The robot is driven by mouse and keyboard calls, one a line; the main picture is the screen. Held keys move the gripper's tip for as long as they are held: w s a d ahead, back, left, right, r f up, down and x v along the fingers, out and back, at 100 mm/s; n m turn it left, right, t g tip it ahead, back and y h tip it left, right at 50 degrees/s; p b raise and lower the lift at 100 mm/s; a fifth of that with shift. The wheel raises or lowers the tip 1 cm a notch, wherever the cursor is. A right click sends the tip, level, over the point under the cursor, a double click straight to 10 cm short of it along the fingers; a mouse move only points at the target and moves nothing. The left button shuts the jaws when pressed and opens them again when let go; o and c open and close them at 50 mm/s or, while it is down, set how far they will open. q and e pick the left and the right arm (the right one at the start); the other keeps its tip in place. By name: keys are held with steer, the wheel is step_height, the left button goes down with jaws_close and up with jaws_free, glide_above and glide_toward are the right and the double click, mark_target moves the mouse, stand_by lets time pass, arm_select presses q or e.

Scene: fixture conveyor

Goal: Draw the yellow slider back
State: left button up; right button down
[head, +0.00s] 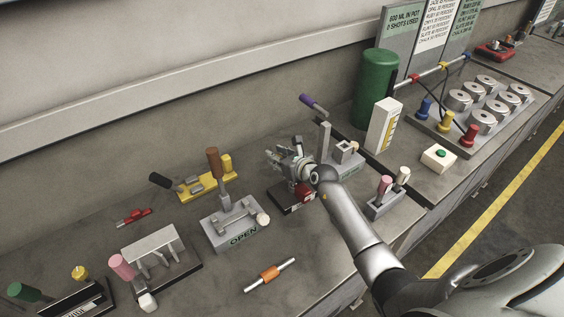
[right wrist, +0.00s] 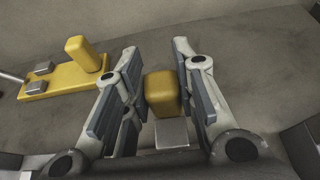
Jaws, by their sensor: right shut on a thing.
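My right gripper (head: 282,155) is over the dark-based fixture (head: 284,201) in the middle of the bench. In the right wrist view, the fingers (right wrist: 161,95) are shut on a rounded yellow block, the yellow slider's knob (right wrist: 162,93). A grey square piece (right wrist: 172,133) shows just below it. In the head view my gripper and wrist hide the knob and most of its fixture. A red part (head: 304,190) shows by the dark base. My left gripper is not in view.
A yellow base with an upright yellow post (head: 226,163) stands left of my gripper. The grey OPEN fixture (head: 232,228) with a brown-topped lever is in front of it. A purple-handled fixture (head: 313,103) and green cylinder (head: 376,88) stand right. An orange-middled rod (head: 270,273) lies in front.

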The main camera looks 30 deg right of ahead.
steer(key=c, duration=1.2)
jaws_free()
steer(key=shift+o, duration=0.2)
steer(key=v, duration=1.2)
steer(key=shift+f, duration=0.15)
